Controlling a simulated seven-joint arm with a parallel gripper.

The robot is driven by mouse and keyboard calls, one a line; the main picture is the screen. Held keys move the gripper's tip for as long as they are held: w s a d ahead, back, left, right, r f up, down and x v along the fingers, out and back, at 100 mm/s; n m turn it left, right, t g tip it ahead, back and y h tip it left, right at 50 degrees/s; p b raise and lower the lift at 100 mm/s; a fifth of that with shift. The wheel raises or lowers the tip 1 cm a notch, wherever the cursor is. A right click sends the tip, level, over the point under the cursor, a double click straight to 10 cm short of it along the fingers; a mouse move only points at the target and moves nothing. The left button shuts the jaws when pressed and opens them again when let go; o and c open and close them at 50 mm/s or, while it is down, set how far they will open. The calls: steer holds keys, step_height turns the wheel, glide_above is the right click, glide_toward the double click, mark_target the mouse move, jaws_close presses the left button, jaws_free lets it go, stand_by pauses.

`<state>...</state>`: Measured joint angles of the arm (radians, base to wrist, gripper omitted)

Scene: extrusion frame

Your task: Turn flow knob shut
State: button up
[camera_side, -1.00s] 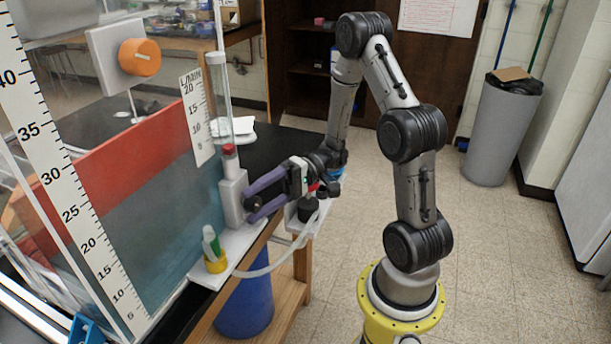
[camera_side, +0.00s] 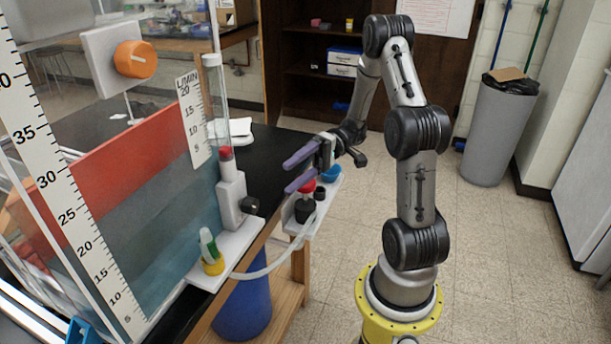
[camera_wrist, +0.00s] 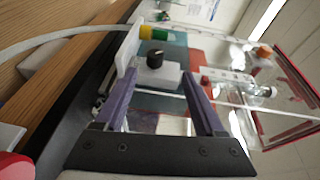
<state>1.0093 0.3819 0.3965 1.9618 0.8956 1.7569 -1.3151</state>
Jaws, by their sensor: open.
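The flow knob (camera_side: 249,205) is black and sits on the right side of the pale flowmeter block (camera_side: 231,200). Above the block stands a clear tube (camera_side: 215,95) with a red piece (camera_side: 226,153) near its base, beside an L/MIN scale (camera_side: 195,120). My gripper (camera_side: 286,178) is open and empty, with two purple fingers, to the right of the knob and apart from it. In the wrist view the knob (camera_wrist: 155,57) shows beyond and between the fingertips of my gripper (camera_wrist: 160,73). The knob's turned position cannot be read.
A white shelf (camera_side: 247,240) holds a yellow-based holder (camera_side: 213,264) with a green item. A black-and-red bottle (camera_side: 305,206) stands below my gripper. A hose (camera_side: 270,268) loops beneath. An orange knob (camera_side: 135,59) is on the tank's upper panel.

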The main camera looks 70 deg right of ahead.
steer(key=s+a+r+n+g+h, duration=0.3)
steer(key=a+n+g, duration=0.1)
steer(key=a, duration=0.3)
steer(key=s+a+r+n+g+h, duration=0.3)
steer(key=a+n+g, duration=0.1)
steer(key=a, duration=0.3)
steer(key=s+a+t+h, duration=0.1)
steer(key=s+t+h, duration=0.1)
steer(key=s+h, duration=0.4)
steer(key=w+d+m+t+h, duration=0.45)
steer(key=w+d+m, duration=0.25)
steer(key=w+d, duration=0.7)
steer(key=d+f+m+g, duration=0.1)
steer(key=d+f, duration=0.2)
steer(key=d, duration=0.1)
steer(key=d+f+m+g, duration=0.1)
steer(key=d+f, duration=0.2)
steer(key=d, duration=0.1)
steer(key=d+f+m+g, duration=0.1)
steer(key=d+f+g, duration=0.1)
steer(key=d+f, duration=0.1)
steer(key=shift+w+d+f+m, duration=0.1)
steer(key=shift+d+f+m, duration=0.1)
steer(key=shift+d, duration=0.15)
steer(key=shift+w+d+f+m, duration=0.1)
steer(key=shift+d+m, duration=0.1)
steer(key=shift+d, duration=0.15)
steer(key=shift+s+d+f, duration=0.1)
steer(key=shift+f, duration=2.45)
